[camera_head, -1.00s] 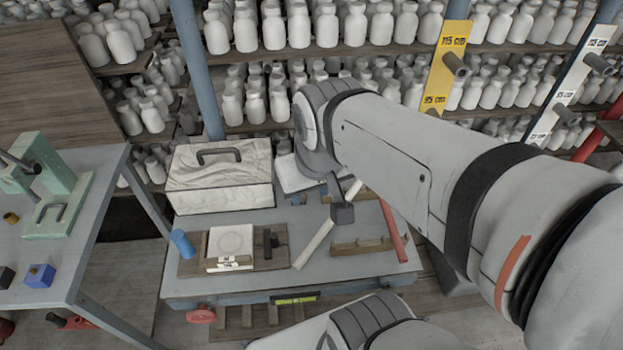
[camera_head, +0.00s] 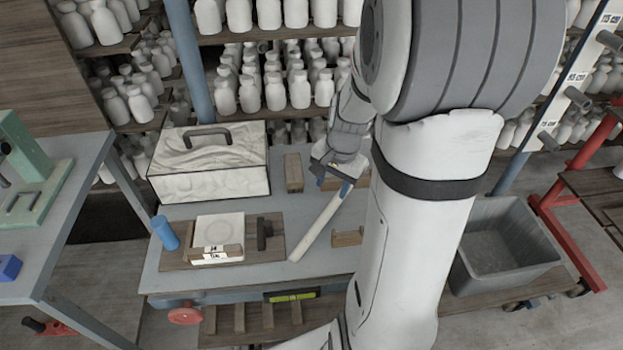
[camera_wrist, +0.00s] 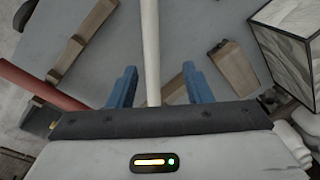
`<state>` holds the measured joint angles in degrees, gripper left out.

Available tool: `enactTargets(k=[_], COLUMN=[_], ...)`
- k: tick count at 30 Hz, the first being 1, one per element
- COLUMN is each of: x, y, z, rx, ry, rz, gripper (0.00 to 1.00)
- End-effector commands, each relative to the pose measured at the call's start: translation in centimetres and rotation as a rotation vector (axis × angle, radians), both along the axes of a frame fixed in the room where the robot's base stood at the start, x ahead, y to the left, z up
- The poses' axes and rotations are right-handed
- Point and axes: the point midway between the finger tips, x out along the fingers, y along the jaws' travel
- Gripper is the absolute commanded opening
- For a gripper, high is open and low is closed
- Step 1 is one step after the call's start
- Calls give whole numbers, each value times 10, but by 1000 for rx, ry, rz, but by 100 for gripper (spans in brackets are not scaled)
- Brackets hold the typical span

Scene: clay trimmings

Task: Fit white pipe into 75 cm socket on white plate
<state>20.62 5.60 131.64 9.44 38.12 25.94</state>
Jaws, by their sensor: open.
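The white pipe (camera_head: 318,228) lies slanted on the grey work table in the head view. It also shows in the wrist view (camera_wrist: 150,40), running from the top edge down between my blue fingers. My gripper (camera_head: 333,180) is open at the pipe's far end, with one finger on each side; in the wrist view my gripper (camera_wrist: 160,78) has a gap on both sides of the pipe. The white plate (camera_head: 567,88) stands tilted at the right with grey sockets at labelled heights. Its lowest socket (camera_head: 547,140) is beside the lowest label, too small to read surely.
A white patterned box (camera_head: 208,178) stands at the table's back left. A wooden board (camera_head: 180,258) holds a white tile. A wooden block (camera_wrist: 232,68) and a red pipe (camera_wrist: 38,84) flank the white pipe. A grey bin (camera_head: 505,262) is on the right.

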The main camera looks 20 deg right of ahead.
Motion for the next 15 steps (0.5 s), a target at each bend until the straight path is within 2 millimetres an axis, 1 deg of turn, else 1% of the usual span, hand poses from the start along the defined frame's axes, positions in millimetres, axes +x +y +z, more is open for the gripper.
enactTargets(k=[1, 4, 8, 14, 15], x=[2, 4, 5, 6, 5], y=[-4, -9, -9, -10, -11], z=[-11, -20, -33, -55, -61], rx=[6, 12, 14, 14, 15], ry=[6, 13, 15, 15, 17], rz=[-25, -56, -65, -64, -65], gripper=[45, 45, 45, 45, 45])
